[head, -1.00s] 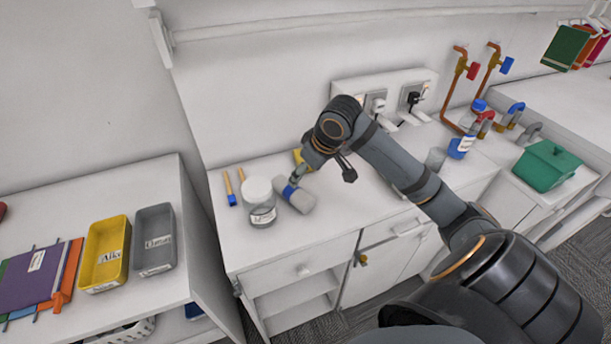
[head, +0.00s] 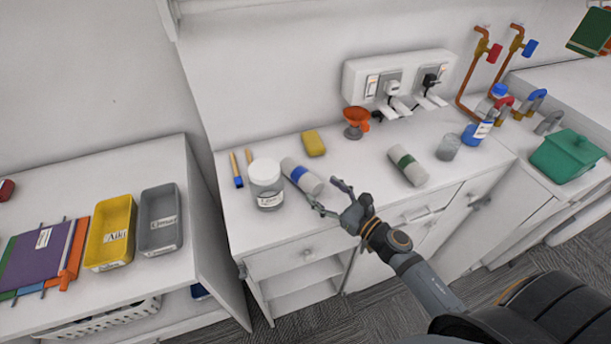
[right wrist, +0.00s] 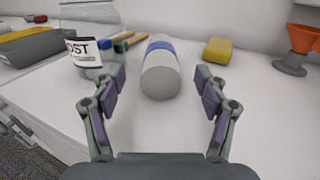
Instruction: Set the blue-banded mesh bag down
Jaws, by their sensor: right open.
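The blue-banded mesh bag (head: 302,176) lies on its side on the white counter (head: 350,180), beside a glass jar with a white lid (head: 266,185). In the right wrist view the bag (right wrist: 160,76) lies straight ahead, end on, beyond the fingertips. My right gripper (head: 328,197) is open and empty just in front of the bag's near end. My left gripper is not in view.
A yellow sponge (head: 314,143), two brushes (head: 240,168), an orange funnel piece (head: 357,120) and a green-banded roll (head: 406,165) share the counter. A blue-labelled bottle (head: 477,133) and a clear glass (head: 448,147) stand further right. Yellow (head: 109,232) and grey trays sit left.

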